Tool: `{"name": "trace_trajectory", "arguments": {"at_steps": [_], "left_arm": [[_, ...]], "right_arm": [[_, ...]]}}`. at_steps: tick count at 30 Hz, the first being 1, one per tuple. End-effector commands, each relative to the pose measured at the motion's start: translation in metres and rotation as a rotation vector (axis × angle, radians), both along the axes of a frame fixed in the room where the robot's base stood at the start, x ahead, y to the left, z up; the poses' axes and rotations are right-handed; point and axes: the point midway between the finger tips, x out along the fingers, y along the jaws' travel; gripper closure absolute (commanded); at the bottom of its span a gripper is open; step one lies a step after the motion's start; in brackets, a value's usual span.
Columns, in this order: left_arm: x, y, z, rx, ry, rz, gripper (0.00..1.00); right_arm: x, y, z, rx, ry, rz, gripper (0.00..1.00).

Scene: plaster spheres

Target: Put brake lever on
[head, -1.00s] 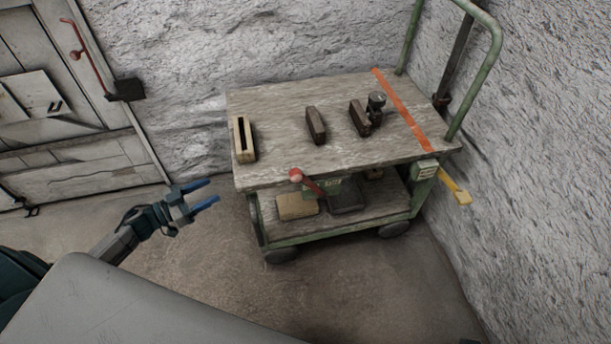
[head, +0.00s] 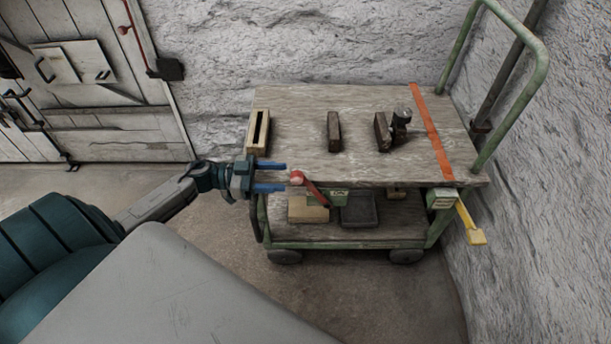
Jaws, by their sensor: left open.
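A red lever (head: 314,192) with a round red knob sits at the front edge of the green-framed cart. It slants up to the left, knob end highest. Beside it is a green plate (head: 340,194) with a label that seems to read "ON". My left gripper (head: 284,176) is open and empty, its two blue fingers pointing right, one above the other. The knob shows just right of the fingertips, level with the gap between them. I cannot tell whether they touch. My right gripper is not in view.
The wooden cart top (head: 300,110) bears a slotted wooden block (head: 258,131), dark blocks and a small dark tool. A yellow lever (head: 469,224) hangs at the cart's right. The lower shelf holds a tan block and a dark tray. Rough walls stand behind and right.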

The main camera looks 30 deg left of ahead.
Motion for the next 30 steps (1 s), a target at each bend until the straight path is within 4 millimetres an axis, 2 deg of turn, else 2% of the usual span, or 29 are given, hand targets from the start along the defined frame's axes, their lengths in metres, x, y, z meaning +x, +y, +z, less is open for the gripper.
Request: {"name": "trace_trajectory", "arguments": {"at_steps": [3, 10, 15, 23, 30], "left_arm": [[0.014, -0.022, 0.002, -0.005, -0.004, 0.002, 0.47], [0.031, -0.051, 0.001, -0.003, -0.002, 0.002, 0.47], [0.037, -0.059, 0.001, -0.001, -0.001, 0.002, 0.47], [0.037, -0.060, 0.000, 0.000, 0.000, 0.002, 0.47], [0.036, -0.060, 0.000, -0.001, 0.001, 0.000, 0.92]], "right_arm": [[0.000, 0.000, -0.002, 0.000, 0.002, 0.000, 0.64], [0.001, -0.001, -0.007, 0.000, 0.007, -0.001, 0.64], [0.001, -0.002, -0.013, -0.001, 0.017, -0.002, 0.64], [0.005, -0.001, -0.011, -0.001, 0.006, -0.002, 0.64], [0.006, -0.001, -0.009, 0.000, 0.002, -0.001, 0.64]]}}
